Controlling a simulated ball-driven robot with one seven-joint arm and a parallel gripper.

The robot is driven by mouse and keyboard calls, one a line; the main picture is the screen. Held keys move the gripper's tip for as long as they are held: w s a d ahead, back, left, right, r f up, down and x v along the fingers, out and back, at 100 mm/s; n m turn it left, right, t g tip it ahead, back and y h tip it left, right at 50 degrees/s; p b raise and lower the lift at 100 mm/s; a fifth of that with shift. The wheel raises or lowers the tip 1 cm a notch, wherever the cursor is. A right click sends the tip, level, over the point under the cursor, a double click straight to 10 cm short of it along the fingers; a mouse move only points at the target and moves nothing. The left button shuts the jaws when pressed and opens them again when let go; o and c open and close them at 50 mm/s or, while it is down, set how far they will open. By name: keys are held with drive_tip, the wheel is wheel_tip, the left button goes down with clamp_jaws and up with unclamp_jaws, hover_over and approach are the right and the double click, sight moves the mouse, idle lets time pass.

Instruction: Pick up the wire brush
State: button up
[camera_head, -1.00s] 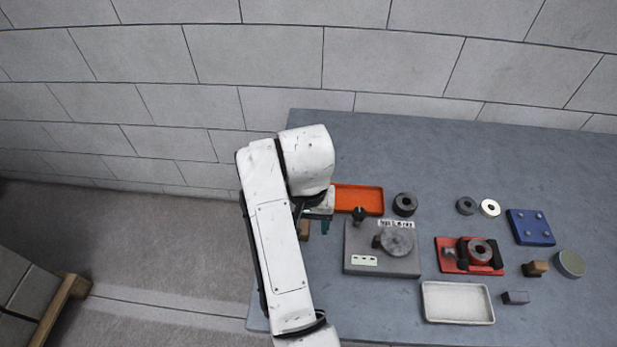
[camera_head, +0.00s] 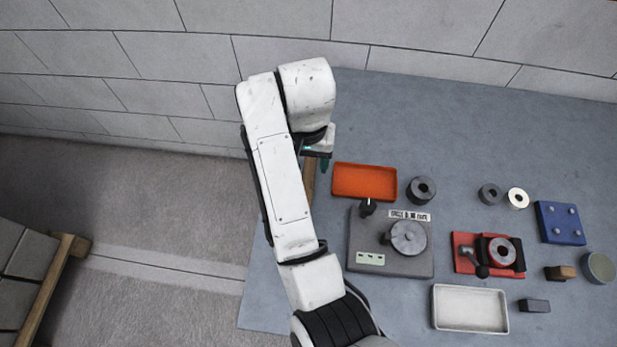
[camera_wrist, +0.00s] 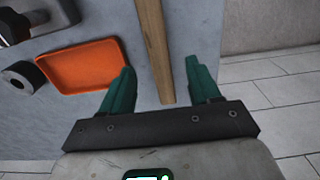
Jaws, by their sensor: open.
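A long wooden bar, which looks like the handle of the wire brush (camera_wrist: 153,45), lies on the table in the wrist view. It runs from the top edge down to between my fingers; no bristles show. In the head view a strip of the same wood (camera_head: 309,182) shows just right of my arm, mostly hidden by it. My gripper (camera_wrist: 159,70) is open, with its green fingers apart on either side of the handle's near end and nothing held. In the head view my gripper (camera_head: 324,163) is partly hidden by my wrist, left of the orange tray.
The orange tray (camera_wrist: 82,66) is close to my left finger in the wrist view. A dark ring (camera_head: 421,190), a grey fixture plate (camera_head: 380,262), a red fixture (camera_head: 464,262), a white tray (camera_head: 470,309) and a blue block (camera_head: 560,223) stand further right. The table's back is clear.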

wheel_tip(320, 180, down, 7)
drive_tip(key=shift+s+d+r+p, duration=0.1)
drive_tip(key=shift+r+p, duration=0.1)
drive_tip(key=shift+p, duration=0.1)
drive_tip(key=c, duration=1.1)
drive_tip(key=shift+r, duration=0.1)
